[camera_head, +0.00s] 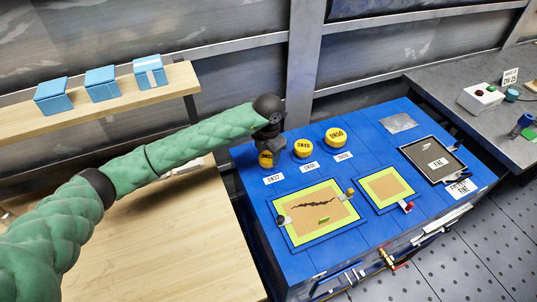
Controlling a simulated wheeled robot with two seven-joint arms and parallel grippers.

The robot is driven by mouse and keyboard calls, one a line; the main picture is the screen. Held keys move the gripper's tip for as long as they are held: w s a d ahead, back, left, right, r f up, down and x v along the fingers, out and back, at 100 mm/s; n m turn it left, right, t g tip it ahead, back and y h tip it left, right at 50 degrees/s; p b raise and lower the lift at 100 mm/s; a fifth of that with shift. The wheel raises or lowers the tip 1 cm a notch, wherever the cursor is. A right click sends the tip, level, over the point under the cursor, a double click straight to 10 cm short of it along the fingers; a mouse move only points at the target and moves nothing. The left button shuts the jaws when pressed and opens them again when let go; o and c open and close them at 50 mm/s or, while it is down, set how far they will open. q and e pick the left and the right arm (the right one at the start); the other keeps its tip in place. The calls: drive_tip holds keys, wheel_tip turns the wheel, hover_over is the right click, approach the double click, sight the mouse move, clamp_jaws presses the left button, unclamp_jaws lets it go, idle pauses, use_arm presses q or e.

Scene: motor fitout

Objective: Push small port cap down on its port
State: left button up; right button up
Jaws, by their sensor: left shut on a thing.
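The small yellow port cap (266,159) is at the DN32 place on the blue motor housing (249,160), at its back left corner. My left gripper (267,151) points down over this cap and is shut on it. The gripper hides most of the cap and the port under it, so I cannot tell how far down the cap sits. My right gripper is out of view.
Two larger yellow caps, DN40 (303,149) and DN50 (335,137), stand just right of the gripper. Green-bordered panels and a dark FINE tray (433,160) lie on the housing. A wooden shelf (100,101) with blue boxes is at the left.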

use_arm(q)
drive_tip(key=shift+f, duration=0.2)
idle(0.6)
drive_tip(key=o, duration=1)
drive_tip(key=shift+b, duration=0.3)
